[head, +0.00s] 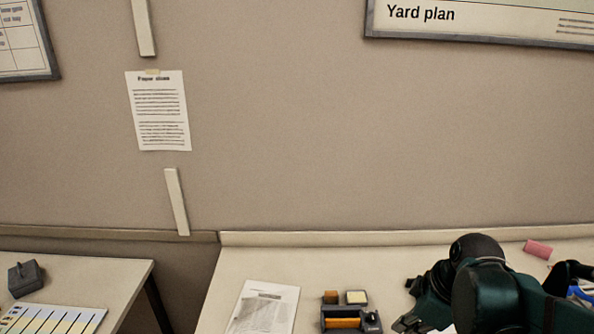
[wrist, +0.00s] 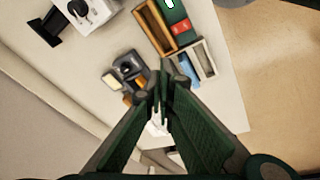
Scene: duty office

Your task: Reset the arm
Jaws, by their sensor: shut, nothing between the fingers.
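In the wrist view my gripper (wrist: 162,88) shows as two dark green fingers that come together at their tips. It is shut with nothing between the tips. It points toward the desk (wrist: 85,60), and a dark desk caddy (wrist: 128,66) appears just left of the fingertips. In the head view dark green parts of my arm fill the lower right, over the desk. The fingertips cannot be made out there.
The caddy (head: 372,321) and a printed paper (head: 262,308) lie on the desk, with a pink block (head: 538,249) to the right. The wrist view shows a wooden tray (wrist: 151,28), a light tray (wrist: 205,60) and a white device (wrist: 92,14). A second desk (head: 110,272) stands left, across a gap.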

